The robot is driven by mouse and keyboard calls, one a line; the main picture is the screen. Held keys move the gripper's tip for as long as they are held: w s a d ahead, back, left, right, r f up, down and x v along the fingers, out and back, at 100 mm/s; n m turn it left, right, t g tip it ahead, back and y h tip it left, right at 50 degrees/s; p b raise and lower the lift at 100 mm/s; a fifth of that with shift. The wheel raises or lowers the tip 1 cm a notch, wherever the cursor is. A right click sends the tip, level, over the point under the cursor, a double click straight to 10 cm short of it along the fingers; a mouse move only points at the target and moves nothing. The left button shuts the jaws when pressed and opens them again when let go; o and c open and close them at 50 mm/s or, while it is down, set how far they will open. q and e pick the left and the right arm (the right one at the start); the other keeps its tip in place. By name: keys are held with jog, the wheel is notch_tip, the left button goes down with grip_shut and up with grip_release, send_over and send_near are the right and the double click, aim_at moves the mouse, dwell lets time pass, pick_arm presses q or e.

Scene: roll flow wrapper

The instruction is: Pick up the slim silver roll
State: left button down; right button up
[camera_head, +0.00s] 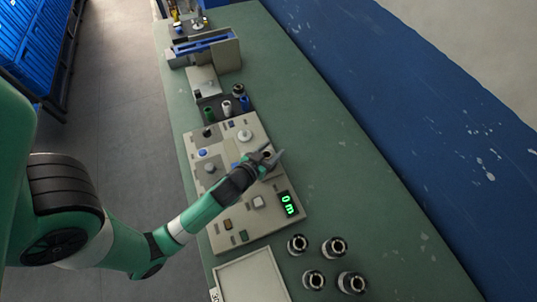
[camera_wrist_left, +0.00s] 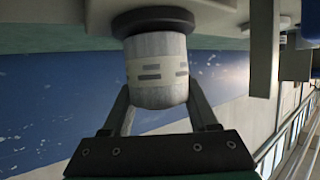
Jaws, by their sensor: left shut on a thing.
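A silver-grey roll (camera_wrist_left: 156,68) with a paler band and dark dashes fills the middle of the left wrist view. One end of it meets a dark round disc (camera_wrist_left: 153,22); I cannot tell whether it is attached there. My left gripper (camera_wrist_left: 158,97) is shut on this roll, one finger on each side. In the head view my left gripper (camera_head: 270,158) is over the right side of the grey control panel (camera_head: 262,226). The roll is mostly hidden there by the fingers. My right gripper is not in view.
Several black-and-silver rolls (camera_head: 334,248) stand on the green table (camera_head: 340,150) near its front. A pale tray (camera_head: 250,280) lies beside them. The panel carries buttons and a green display (camera_head: 288,203). Small coloured cylinders (camera_head: 244,103) stand behind it. The table's right side is clear.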

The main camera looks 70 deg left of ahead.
pick_arm(q)
jog(key=shift+r, duration=0.45)
notch_tip(320, 180, up, 3)
jog(key=shift+f+p, duration=0.15)
jog(key=shift+p, duration=0.8)
jog(key=s+r+p, duration=0.1)
jog(key=r, duration=0.1)
jog(key=s+d+r+p, duration=0.1)
jog(key=s+r, duration=0.1)
jog(key=s+d+r, duration=0.1)
jog(key=r, duration=0.1)
jog(key=shift+s+p, duration=0.25)
jog(key=shift+p, duration=0.15)
jog(key=s+a+p+v, duration=0.1)
jog(key=v, duration=0.8)
jog(key=shift+s, duration=0.3)
